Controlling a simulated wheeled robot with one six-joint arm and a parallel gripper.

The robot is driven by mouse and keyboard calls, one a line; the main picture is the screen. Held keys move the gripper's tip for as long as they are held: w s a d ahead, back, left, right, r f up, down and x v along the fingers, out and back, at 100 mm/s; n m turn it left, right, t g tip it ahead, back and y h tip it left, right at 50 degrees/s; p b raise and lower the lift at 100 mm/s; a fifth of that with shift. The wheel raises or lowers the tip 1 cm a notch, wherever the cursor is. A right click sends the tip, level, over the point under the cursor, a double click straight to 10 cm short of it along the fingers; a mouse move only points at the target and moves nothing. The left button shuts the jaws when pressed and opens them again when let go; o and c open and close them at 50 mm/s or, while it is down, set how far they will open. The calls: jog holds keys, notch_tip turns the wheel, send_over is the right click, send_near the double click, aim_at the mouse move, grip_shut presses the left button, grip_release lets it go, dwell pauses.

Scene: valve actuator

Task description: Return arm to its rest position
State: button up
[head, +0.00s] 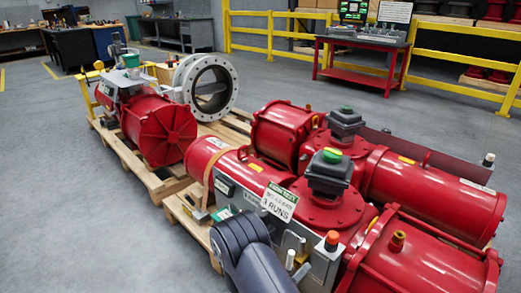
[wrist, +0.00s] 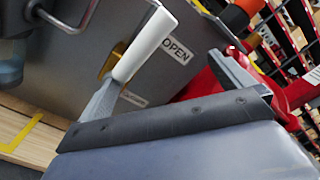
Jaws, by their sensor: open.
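My gripper (wrist: 168,72) shows in the wrist view with its two grey fingers spread apart and nothing between them. A white-handled lever (wrist: 146,44) slants across the grey panel (wrist: 75,55), close to the left finger. I cannot tell whether they touch. A label reading OPEN (wrist: 176,49) is on the panel to the right of the handle. In the head view my dark arm (head: 248,252) reaches in from the bottom edge, in front of the red valve actuator (head: 425,195). The white handle (head: 290,258) shows just right of my arm. My gripper cannot be made out there.
An orange-topped post (head: 333,240) stands right of the lever. A sign (head: 279,202) stands above my arm. A second red actuator (head: 160,130) with a flanged ring (head: 228,88) sits on a wooden pallet (head: 145,174). Open grey floor (head: 70,200) lies to the left.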

notch_tip(320, 180, down, 6)
jog(key=s+d+m+b, duration=0.2)
jog(key=m+b, duration=0.4)
jog(key=m, duration=0.4)
jog(key=shift+s+d+r+m, duration=0.2)
jog(key=shift+s+d+m, duration=0.05)
jog(key=shift+m, duration=0.15)
jog(key=shift+b, duration=0.35)
